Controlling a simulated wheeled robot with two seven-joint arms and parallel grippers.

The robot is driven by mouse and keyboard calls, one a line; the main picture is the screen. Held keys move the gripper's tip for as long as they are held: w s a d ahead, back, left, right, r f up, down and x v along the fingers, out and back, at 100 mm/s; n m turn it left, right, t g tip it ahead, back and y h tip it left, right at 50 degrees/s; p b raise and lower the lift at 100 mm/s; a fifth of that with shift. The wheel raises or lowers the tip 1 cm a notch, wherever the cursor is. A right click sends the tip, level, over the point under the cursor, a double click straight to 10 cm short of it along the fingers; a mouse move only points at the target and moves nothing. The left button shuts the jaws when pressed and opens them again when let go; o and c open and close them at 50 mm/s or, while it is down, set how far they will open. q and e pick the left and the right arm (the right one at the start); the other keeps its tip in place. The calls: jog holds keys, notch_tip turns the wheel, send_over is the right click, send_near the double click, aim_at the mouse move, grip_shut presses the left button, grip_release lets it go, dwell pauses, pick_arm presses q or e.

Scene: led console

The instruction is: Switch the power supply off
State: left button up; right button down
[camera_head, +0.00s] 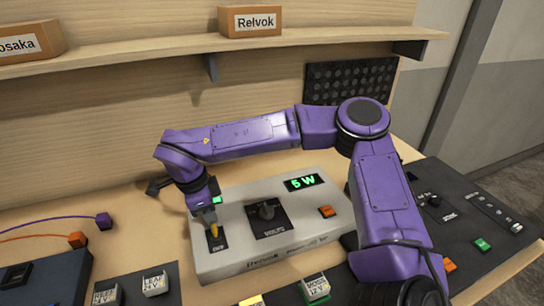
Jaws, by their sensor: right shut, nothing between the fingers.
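The power supply, which I take to be the pale grey box (330,222), sits on the wooden bench with a green lit "5 W" display (301,183). A black plate with a grey knob (267,210) is in its middle, and an orange button (327,211) is to the right. My right gripper (213,229) is shut and points down at the small black plate (219,243) on the box's left end. Its fingertips are at or just above that plate; I cannot tell if they touch. Any switch there is mostly hidden. My left gripper is not in view.
A shelf (150,61) with labelled boxes (250,21) runs along the back. A dark panel (462,215) with knobs and a green button lies right. Small labelled blocks (154,284) are in front. Purple (104,221) and orange (77,239) plugs with cables lie left.

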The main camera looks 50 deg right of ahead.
jog(key=shift+s+a, duration=0.4)
jog(key=shift+s, duration=0.45)
notch_tip(320, 180, up, 7)
jog(key=p, duration=0.8)
jog(key=shift+w+d, duration=0.2)
jog(key=shift+w, duration=0.15)
